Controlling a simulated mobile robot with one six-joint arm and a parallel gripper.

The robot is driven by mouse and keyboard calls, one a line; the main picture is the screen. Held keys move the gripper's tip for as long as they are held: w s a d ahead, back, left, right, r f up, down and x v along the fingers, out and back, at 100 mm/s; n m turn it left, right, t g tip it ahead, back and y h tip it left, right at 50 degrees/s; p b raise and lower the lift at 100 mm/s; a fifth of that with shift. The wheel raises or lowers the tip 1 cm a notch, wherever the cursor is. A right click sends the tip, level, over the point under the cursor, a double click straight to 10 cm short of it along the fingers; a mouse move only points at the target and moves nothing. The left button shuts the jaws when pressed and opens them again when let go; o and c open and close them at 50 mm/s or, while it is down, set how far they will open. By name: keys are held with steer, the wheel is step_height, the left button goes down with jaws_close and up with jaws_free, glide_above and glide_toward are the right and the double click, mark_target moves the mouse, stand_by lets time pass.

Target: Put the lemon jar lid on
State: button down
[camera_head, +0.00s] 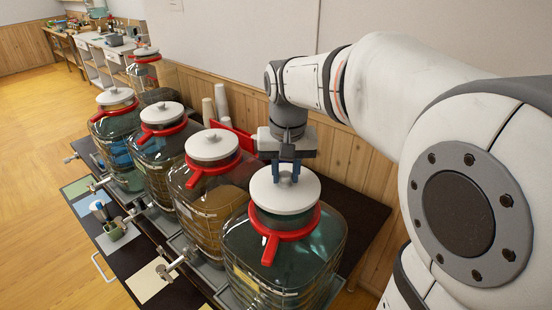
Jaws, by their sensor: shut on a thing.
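My gripper (288,172) points down and is shut on the knob of a round white lid (280,195). The lid is over the mouth of the nearest jar (290,268), a teal-tinted glass jar with a red collar (268,249). The lid looks level and at or just above the collar; I cannot tell whether it is seated. The fingers hide the knob. No label I can read tells which jar is the lemon one.
Several similar jars with white lids, such as the amber one (208,186), run back to the left. Metal taps (172,266) stick out in front. A small pot (111,227) with utensils stands by the colored cards. A wood-panelled wall (340,160) is close behind.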

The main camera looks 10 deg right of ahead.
steer(key=shift+f+b, duration=0.35)
steer(key=shift+f, duration=0.4)
steer(key=shift+f+b, duration=0.75)
steer(key=shift+f, duration=0.2)
steer(key=c, duration=1)
jaws_free()
steer(key=shift+c, duration=0.2)
steer(key=shift+r, duration=0.1)
steer(key=shift+s+r+b, duration=0.15)
steer(key=shift+r+b, duration=0.05)
steer(key=shift+r, duration=1.75)
steer(key=shift+s+r+b, duration=0.15)
steer(key=shift+r, duration=1.75)
